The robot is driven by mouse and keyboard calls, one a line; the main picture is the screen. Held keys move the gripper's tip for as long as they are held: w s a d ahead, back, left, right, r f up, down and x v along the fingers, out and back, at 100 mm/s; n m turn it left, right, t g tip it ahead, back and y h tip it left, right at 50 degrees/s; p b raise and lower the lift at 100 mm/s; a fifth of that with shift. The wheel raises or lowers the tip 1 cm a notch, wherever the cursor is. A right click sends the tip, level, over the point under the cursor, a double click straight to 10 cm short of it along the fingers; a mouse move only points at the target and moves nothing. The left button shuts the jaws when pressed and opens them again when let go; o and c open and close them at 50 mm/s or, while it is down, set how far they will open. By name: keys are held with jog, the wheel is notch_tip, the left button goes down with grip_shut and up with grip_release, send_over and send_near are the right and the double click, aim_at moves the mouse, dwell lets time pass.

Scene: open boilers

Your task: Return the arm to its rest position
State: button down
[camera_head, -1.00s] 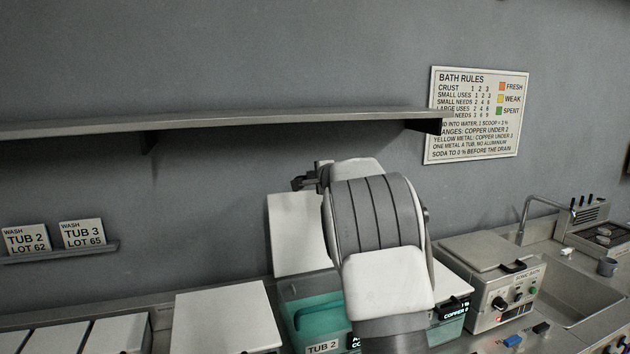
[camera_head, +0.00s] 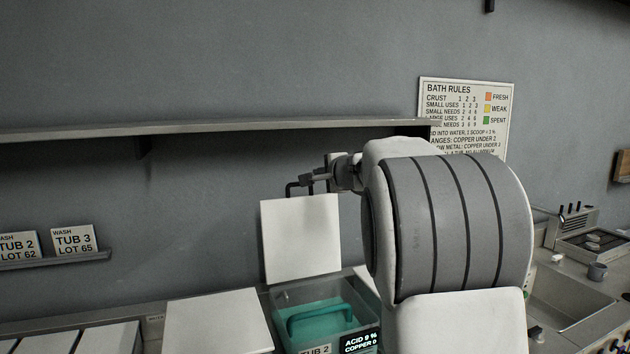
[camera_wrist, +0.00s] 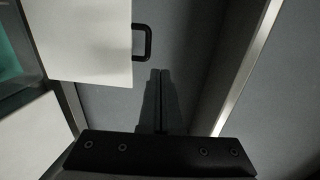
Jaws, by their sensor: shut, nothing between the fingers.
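My arm fills the right middle of the head view. My gripper (camera_head: 310,179) is a small dark shape at its far end, just above the raised white lid (camera_head: 301,238) of tub 2. In the wrist view the fingers of my gripper (camera_wrist: 160,72) lie together, shut and empty. The lid (camera_wrist: 90,40) is at the upper left there, and its black handle (camera_wrist: 147,42) sits just left of the fingertips, apart from them in the picture. The open tub 2 (camera_head: 313,349) holds teal liquid and a teal handled basket (camera_head: 320,316).
A long wall shelf (camera_head: 220,129) runs above the gripper. The bath rules sign (camera_head: 466,112) is partly behind my arm. A closed white lid (camera_head: 217,322) lies left of tub 2. A sink (camera_head: 572,300) is at the right.

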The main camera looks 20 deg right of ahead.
jog(key=shift+s+a+r, duration=0.1)
jog(key=shift+s+r, duration=0.05)
jog(key=shift+s, duration=0.25)
jog(key=s+a+f+n+g+y, duration=0.25)
jog(key=s+a+n, duration=0.25)
jog(key=s+a, duration=0.4)
jog(key=s+a+f+n+g+y, duration=0.25)
jog(key=s+a+n, duration=0.35)
jog(key=s, duration=0.6)
jog(key=s+f+n+g+h, duration=0.2)
jog(key=s+f+n, duration=0.1)
jog(key=s+f, duration=0.4)
jog(key=s+f+n+g+h, duration=0.2)
jog(key=s+f, duration=0.5)
jog(key=s, duration=0.7)
jog(key=shift+s+n+g+h, duration=0.25)
jog(key=shift+n+g+h, duration=0.2)
jog(key=shift+n, duration=0.55)
jog(key=shift+a+r, duration=0.1)
jog(key=shift+a, duration=0.2)
